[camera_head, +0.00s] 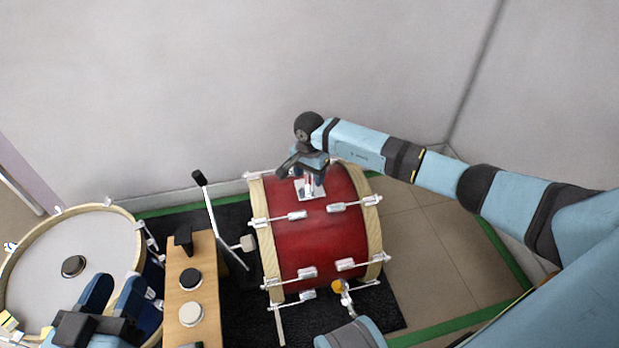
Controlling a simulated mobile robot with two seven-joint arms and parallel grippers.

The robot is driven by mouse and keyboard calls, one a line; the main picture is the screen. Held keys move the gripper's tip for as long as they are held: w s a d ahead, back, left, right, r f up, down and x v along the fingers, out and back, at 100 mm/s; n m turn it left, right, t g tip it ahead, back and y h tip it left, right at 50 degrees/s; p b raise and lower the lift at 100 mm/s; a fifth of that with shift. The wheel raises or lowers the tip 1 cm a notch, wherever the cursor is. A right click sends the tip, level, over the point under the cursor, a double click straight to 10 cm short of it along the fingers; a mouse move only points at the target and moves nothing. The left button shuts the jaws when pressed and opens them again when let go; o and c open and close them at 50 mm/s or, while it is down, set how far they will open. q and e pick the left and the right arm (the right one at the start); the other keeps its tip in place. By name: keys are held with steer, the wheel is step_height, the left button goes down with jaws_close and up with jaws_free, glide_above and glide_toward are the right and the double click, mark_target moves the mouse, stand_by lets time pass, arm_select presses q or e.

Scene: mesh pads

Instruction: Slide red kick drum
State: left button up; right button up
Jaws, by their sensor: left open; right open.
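The red kick drum (318,240) lies on its side on a black mat (240,300), with pale wooden hoops at both ends and silver lugs along its shell. My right arm reaches in from the right over the drum. My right gripper (310,186) points down at the top rear of the shell, near a pale plate there; I cannot tell whether it touches. It is open. My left gripper (116,290) is open at the lower left, over the near part of a second drum (40,250) with a white head, apart from the red drum.
A wooden board (205,270) with round knobs stands between the two drums. A black beater on a silver rod (221,218) rises beside the red drum's left hoop. A grey wall (240,90) is close behind. Tan floor (425,240) to the right is clear, edged by green tape (510,255).

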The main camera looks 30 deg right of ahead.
arm_select(q)
steer(key=shift+r, duration=0.1)
arm_select(e)
steer(key=shift+f, duration=0.15)
steer(key=shift+c, duration=0.4)
jaws_close()
steer(key=shift+d, duration=0.1)
arm_select(q)
steer(key=shift+r, duration=0.1)
arm_select(e)
steer(key=shift+d, duration=0.1)
steer(key=shift+d+p, duration=0.1)
steer(key=shift+p, duration=0.2)
steer(key=shift+o, duration=0.4)
jaws_free()
steer(key=shift+s, duration=0.1)
arm_select(q)
steer(key=shift+s+d+f, duration=0.1)
steer(key=shift+f, duration=0.25)
